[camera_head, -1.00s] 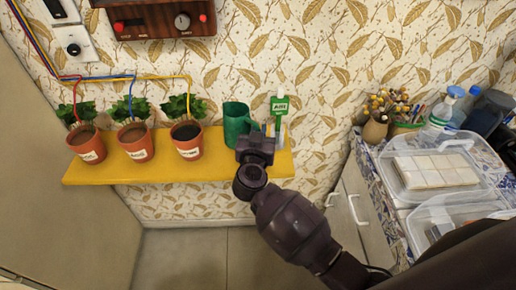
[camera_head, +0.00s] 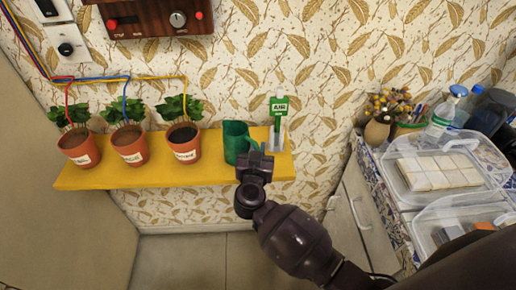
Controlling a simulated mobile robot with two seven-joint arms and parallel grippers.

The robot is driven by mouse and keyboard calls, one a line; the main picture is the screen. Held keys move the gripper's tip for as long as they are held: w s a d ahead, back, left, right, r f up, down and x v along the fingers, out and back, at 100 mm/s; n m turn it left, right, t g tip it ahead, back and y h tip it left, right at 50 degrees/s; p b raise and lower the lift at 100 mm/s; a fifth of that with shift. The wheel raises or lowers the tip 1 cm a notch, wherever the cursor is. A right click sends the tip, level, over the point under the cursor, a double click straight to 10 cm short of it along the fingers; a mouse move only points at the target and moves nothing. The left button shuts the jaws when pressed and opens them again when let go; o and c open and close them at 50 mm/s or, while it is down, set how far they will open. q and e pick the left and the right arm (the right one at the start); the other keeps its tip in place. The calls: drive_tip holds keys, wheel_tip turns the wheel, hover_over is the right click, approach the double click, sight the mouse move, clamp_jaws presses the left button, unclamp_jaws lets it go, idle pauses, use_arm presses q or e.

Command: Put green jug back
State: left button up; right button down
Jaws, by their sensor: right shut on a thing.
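The green jug (camera_head: 236,141) is at the right part of the yellow shelf (camera_head: 215,175), right of the potted plants. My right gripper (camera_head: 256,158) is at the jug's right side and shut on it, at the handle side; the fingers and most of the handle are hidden. The jug looks about upright, with its base at the shelf top. I cannot tell whether it rests on the shelf or hangs just above it. My left gripper is not in view.
A green AIR sign (camera_head: 279,107) in a clear holder stands close right of the jug. Several potted plants, one of them nearest the jug (camera_head: 184,145), fill the shelf's left. Clear boxes (camera_head: 437,180) and bottles (camera_head: 442,118) stand on the right cabinet.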

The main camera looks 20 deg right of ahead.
drive_tip(key=c, duration=1.2)
unclamp_jaws()
drive_tip(key=shift+o, duration=0.2)
drive_tip(key=shift+s+a+r, duration=0.1)
drive_tip(key=shift+s, duration=0.05)
drive_tip(key=p+v, duration=0.1)
drive_tip(key=v, duration=1)
drive_tip(key=shift+s, duration=0.35)
